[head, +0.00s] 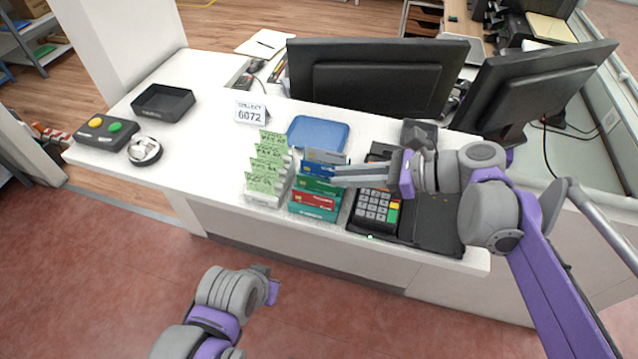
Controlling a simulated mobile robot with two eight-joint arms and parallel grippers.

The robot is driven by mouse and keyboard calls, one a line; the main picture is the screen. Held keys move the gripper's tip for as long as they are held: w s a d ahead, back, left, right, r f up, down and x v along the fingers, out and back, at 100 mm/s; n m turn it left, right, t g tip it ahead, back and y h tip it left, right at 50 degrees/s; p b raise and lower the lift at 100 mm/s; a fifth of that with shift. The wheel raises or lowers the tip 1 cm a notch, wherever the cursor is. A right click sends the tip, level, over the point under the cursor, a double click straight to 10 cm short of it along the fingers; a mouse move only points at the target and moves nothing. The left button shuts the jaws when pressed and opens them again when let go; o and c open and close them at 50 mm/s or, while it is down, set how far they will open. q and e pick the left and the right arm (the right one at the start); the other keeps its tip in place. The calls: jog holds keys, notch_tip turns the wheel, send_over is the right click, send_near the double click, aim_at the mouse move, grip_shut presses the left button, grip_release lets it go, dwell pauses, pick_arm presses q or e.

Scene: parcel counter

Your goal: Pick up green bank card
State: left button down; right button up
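The green bank card (318,187) stands in a small stepped card rack on the white counter, between a blue card (314,172) behind and a red card (312,199) in front. My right gripper (335,176) reaches in from the right, its fingertips at the right side of the rack near the blue and green cards. Whether it touches a card, or how far its fingers are apart, I cannot tell. My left gripper (273,290) is low over the floor in front of the counter; its fingers are hidden.
A card terminal (376,207) lies right of the rack, under my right arm. Green paper slips (264,178) stand left of it. A blue tray (318,133) and two monitors (376,78) are behind.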

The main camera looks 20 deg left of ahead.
aim_at(314, 179)
jog(key=shift+s+a+f, duration=0.15)
jog(key=shift+a+f, duration=0.05)
jog(key=shift+a, duration=0.45)
jog(key=x, duration=0.5)
jog(key=shift+a+f, duration=0.25)
jog(key=shift+a, duration=0.05)
grip_shut()
